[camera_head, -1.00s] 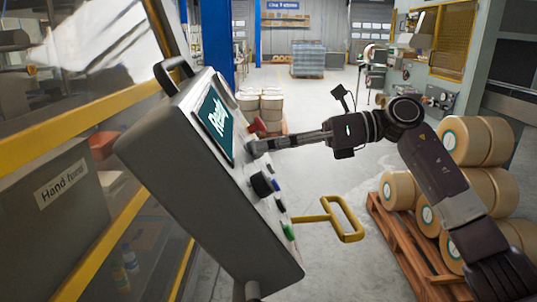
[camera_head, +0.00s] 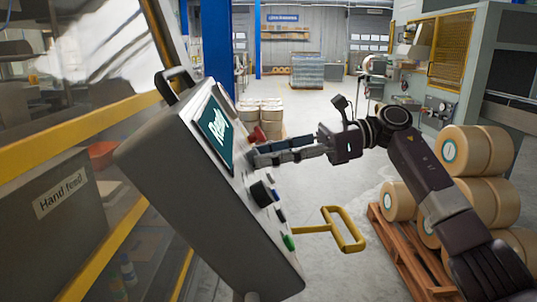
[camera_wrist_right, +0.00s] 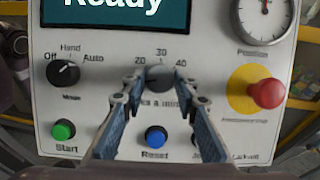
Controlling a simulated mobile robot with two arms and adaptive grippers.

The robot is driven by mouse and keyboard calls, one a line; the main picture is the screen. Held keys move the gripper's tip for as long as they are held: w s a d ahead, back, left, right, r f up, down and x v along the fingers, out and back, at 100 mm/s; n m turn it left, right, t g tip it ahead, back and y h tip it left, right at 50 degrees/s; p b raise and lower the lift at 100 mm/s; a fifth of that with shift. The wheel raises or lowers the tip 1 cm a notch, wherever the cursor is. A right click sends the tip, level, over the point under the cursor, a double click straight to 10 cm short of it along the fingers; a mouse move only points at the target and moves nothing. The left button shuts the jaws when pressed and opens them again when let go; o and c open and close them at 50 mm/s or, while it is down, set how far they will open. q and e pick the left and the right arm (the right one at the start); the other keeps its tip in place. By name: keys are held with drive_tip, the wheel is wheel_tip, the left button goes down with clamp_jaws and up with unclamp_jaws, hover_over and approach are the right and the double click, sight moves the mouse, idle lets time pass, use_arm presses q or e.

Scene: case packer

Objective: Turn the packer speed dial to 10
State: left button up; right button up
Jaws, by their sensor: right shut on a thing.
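The control panel (camera_head: 205,185) stands tilted at the left of the head view, with a lit "Ready" screen (camera_head: 217,132). The speed dial (camera_wrist_right: 160,79) is a dark round knob in the middle of the panel in the right wrist view. Marks 20, 30 and 40 show above it. Its pointer is not clear, and fingers cover the sides of its scale and part of its label. My right gripper (camera_wrist_right: 160,84) is shut on the dial, one finger at each side. In the head view my right gripper (camera_head: 253,158) hides the dial. My left gripper is not in view.
The mode selector (camera_wrist_right: 62,73) is left of the dial, and the red emergency stop (camera_wrist_right: 267,93) is right of it. Green (camera_wrist_right: 63,129) and blue (camera_wrist_right: 156,137) buttons lie below. A yellow handle (camera_head: 342,228) and a pallet of rolls (camera_head: 405,255) stand to the right.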

drive_tip(key=o, duration=1.2)
drive_tip(key=shift+c, duration=0.2)
drive_tip(key=shift+w+d, duration=0.1)
drive_tip(key=shift+d, duration=0.15)
drive_tip(key=v, duration=1.1)
drive_tip(key=shift+d, duration=0.35)
drive_tip(key=shift+f, duration=0.1)
